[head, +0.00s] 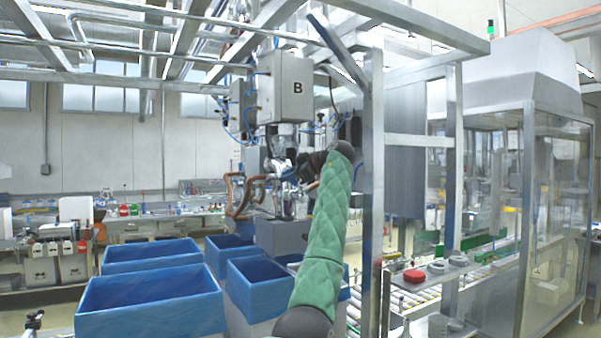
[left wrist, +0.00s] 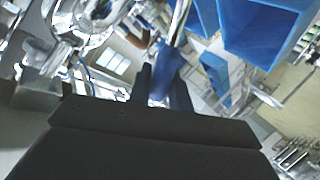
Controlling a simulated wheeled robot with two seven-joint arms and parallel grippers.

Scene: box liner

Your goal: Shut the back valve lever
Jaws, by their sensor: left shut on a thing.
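In the left wrist view, a lever with a blue grip (left wrist: 168,72) and a shiny metal shaft sits between the dark fingers of my left gripper (left wrist: 163,88). The gripper is shut on the blue grip. Shiny round metal pipework (left wrist: 85,25) shows at the upper left of that view. In the head view, my green-sleeved left arm reaches up to the machine beneath the grey box marked B (head: 287,88). There the lever and my fingertips are too small and covered to make out clearly. My right gripper is not in view.
Blue-lined boxes (head: 150,298) stand at the lower left of the machine. A metal frame post (head: 373,200) rises just right of my arm.

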